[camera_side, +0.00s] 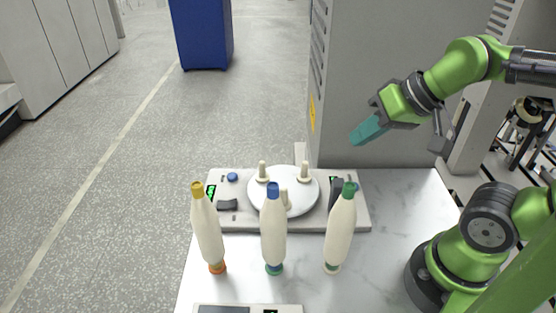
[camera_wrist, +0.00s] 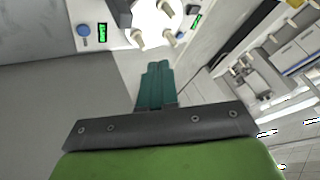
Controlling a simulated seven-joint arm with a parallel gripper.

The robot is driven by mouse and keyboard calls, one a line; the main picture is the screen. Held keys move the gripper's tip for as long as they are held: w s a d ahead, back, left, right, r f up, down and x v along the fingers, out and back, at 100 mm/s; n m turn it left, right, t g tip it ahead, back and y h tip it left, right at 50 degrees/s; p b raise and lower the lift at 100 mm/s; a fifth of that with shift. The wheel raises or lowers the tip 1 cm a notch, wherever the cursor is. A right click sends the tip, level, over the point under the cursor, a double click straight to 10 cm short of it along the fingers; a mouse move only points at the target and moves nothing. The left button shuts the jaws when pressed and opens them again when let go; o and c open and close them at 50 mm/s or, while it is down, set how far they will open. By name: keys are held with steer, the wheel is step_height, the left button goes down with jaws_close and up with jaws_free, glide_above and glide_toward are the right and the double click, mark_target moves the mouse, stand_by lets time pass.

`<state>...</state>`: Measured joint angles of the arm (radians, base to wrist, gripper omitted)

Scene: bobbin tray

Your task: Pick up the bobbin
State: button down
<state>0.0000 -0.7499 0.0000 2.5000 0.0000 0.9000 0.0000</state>
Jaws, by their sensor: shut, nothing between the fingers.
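Three cream bobbins stand upright in a row on the white table in the side view. The left bobbin (camera_side: 208,232) has a yellow top and an orange foot and leans slightly. The middle bobbin (camera_side: 274,232) has a blue top and a green foot. My gripper (camera_side: 356,141) has teal fingers, shut and empty, high above the back of the table and up right of the bobbins. Its shut fingers show in the wrist view (camera_wrist: 157,68), where no bobbin is clearly visible.
Behind the bobbins is a grey device (camera_side: 226,217) with a round white plate (camera_side: 262,206) bearing several pegs. A flat panel with a dark display (camera_side: 222,309) lies at the front edge. A tall grey cabinet (camera_side: 400,50) stands behind the table. The table's right part (camera_side: 405,200) is clear.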

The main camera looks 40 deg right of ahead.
steer(key=shift+c, duration=1.8)
jaws_free()
steer(key=shift+d, duration=0.1)
steer(key=m+g+y, duration=0.8)
steer(key=m+g, duration=0.1)
steer(key=g, duration=0.2)
glide_toward(341, 231)
step_height(341, 231, down, 6)
steer(key=shift+w+f+x, duration=0.15)
steer(key=shift+x, duration=1.4)
steer(key=shift+w+f+x, duration=0.1)
steer(key=shift+f+x, duration=0.1)
steer(key=shift+x, duration=1.35)
